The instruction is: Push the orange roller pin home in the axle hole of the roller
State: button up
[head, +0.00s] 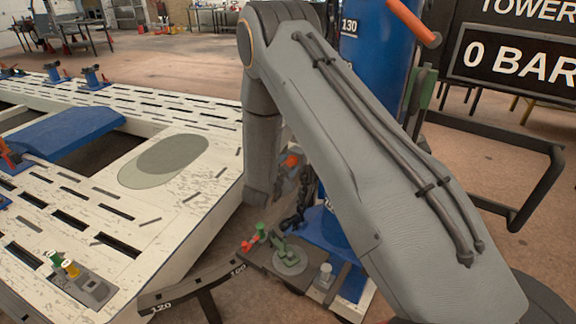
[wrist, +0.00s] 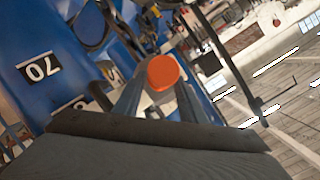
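The orange roller pin shows as a round orange end (wrist: 163,72) in the wrist view. My gripper (wrist: 163,84) has one dark finger on each side of it, and both fingertips appear to touch it. In the head view a small orange piece (head: 291,160) shows beside my wrist, close to the dark chain (head: 303,197); my arm covers much of this area. I cannot make out the roller or its axle hole in either view, nor how deep the pin sits.
A blue tower (head: 362,75) stands behind my arm, with an orange handle (head: 414,22) at its top. The slotted white bench (head: 185,215) fills the left. A curved dark arm marked 120 and 100 (head: 195,287) lies low in front. A black frame (head: 525,165) stands right.

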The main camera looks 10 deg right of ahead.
grip_shut()
jog(key=shift+o, duration=1.4)
grip_release()
jog(key=shift+w+d, duration=0.1)
